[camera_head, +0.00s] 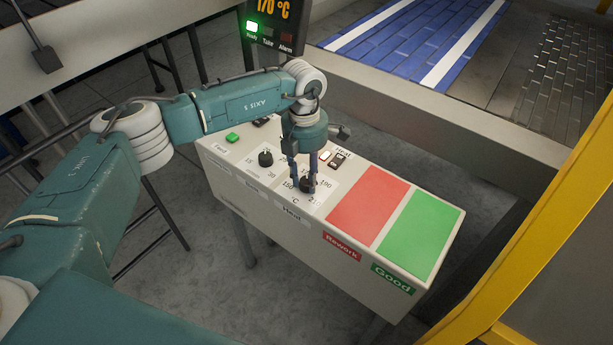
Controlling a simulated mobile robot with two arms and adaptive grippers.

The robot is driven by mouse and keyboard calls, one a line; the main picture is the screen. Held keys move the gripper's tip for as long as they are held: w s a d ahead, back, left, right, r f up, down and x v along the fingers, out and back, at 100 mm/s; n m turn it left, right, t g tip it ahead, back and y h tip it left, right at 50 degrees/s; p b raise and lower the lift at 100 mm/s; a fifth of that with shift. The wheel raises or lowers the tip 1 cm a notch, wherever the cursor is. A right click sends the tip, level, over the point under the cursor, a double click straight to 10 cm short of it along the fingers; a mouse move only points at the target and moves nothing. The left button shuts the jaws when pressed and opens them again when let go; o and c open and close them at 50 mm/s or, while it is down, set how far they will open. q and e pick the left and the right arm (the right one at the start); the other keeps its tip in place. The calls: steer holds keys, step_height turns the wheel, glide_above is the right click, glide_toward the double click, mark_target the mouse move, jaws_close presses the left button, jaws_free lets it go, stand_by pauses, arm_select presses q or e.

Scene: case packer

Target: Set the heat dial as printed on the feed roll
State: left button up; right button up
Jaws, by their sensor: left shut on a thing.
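The heat dial (307,186) is a small black knob on the sloped top of a pale control box (251,214). Printed numbers surround it, among them 150 and 190, with °C below; some are covered by the fingers. My left gripper (306,178) points down from above and is shut on the heat dial. The dial's pointer is hidden. A dark display (276,18) at the top reads 170 °C, with its green Ready lamp lit. The feed roll cannot be made out in this view. My right gripper is not in view.
Another black dial (265,158) sits left of the heat dial, with a green button (232,138) farther left. A red Rework pad (368,212) and a green Good pad (419,234) lie to the right. A yellow frame (548,230) stands at the right.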

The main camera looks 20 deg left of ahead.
arm_select(q)
steer(key=n+b, duration=0.2)
steer(key=n, duration=0.1)
steer(key=shift+s+f+n, duration=0.1)
steer(key=shift+f+n, duration=0.1)
steer(key=shift+n, duration=0.1)
steer(key=n+b, duration=0.2)
steer(key=n, duration=0.2)
steer(key=n+b, duration=0.2)
steer(key=n, duration=0.2)
steer(key=shift+s+n, duration=0.15)
steer(key=shift+n, duration=0.25)
steer(key=shift+d+n+t+b, duration=0.1)
steer(key=shift+n+t+b, duration=0.3)
steer(key=shift+n, duration=1.3)
steer(key=o, duration=1.2)
steer(key=shift+r, duration=0.1)
steer(key=shift+c, duration=0.2)
steer(key=shift+r, duration=0.1)
